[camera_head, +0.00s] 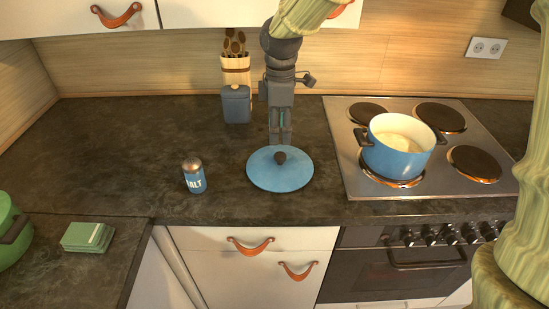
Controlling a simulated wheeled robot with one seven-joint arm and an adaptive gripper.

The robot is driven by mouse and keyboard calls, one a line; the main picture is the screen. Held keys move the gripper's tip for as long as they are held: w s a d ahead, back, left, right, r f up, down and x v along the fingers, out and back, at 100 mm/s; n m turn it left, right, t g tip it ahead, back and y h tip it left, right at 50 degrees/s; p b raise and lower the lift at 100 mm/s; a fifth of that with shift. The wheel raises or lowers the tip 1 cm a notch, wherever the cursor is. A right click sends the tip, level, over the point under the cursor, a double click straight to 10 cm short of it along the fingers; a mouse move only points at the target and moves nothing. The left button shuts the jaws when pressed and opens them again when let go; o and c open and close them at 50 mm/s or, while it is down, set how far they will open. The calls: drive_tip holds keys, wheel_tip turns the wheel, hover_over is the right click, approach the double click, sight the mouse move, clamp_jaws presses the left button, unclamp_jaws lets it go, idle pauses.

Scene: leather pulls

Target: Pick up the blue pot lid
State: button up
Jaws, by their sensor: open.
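The blue pot lid (266,174) lies flat on the dark countertop, left of the stove. It is round, with a dark knob (280,157) at its centre. My gripper (280,142) points down from above, close behind the knob as seen from the head camera. It is open and holds nothing. I cannot tell exactly how high its fingertips are above the lid.
A blue salt shaker (194,176) stands left of the lid. A blue-grey canister (237,105) and a utensil holder (236,70) stand behind. A blue pot (398,158) sits on the stove (362,192). Countertop (120,150) at left is clear.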

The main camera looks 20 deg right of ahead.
sight(280, 154)
drive_tip(key=shift+s+f, duration=0.75)
drive_tip(key=shift+s, duration=0.25)
drive_tip(key=shift+d+f, duration=0.1)
drive_tip(key=shift+f, duration=0.3)
drive_tip(key=shift+w+f, duration=0.9)
drive_tip(key=shift+f, duration=0.2)
drive_tip(key=f, duration=0.2)
drive_tip(key=f+p, duration=0.1)
drive_tip(key=f, duration=0.1)
drive_tip(key=shift+s+f, duration=0.1)
drive_tip(key=shift+s, duration=0.25)
drive_tip(key=shift+w+f, duration=0.1)
drive_tip(key=shift+f, duration=0.15)
drive_tip(key=shift+s+r, duration=0.1)
drive_tip(key=shift+s, duration=0.1)
drive_tip(key=shift+w, duration=0.1)
drive_tip(key=c, duration=0.7)
clamp_jaws()
